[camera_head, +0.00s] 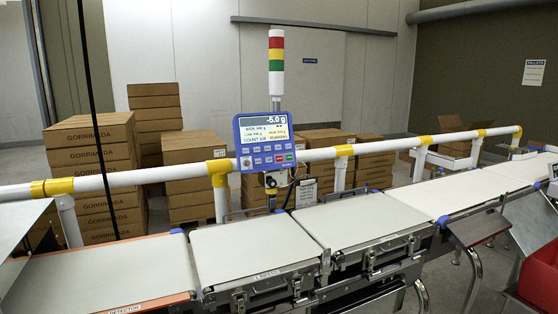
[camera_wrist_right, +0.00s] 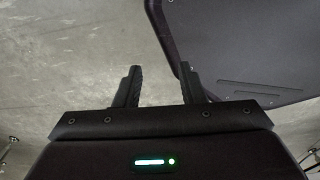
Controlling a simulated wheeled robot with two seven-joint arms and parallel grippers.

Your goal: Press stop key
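The blue control panel (camera_head: 265,140) is mounted on the white rail behind the belt in the head view. A small red key (camera_head: 279,158), which looks like the stop key, sits in the panel's lower row beside a green key (camera_head: 290,157). Key labels are too small to read. Neither gripper shows in the head view, and both are away from the panel.
A white conveyor belt (camera_head: 375,220) runs across the front, below the panel. The white rail (camera_head: 120,180) with yellow joints runs behind it. A red, yellow and green signal tower (camera_head: 276,55) stands above the panel. Cardboard boxes (camera_head: 90,135) are stacked behind. A red bin (camera_head: 540,280) is at lower right.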

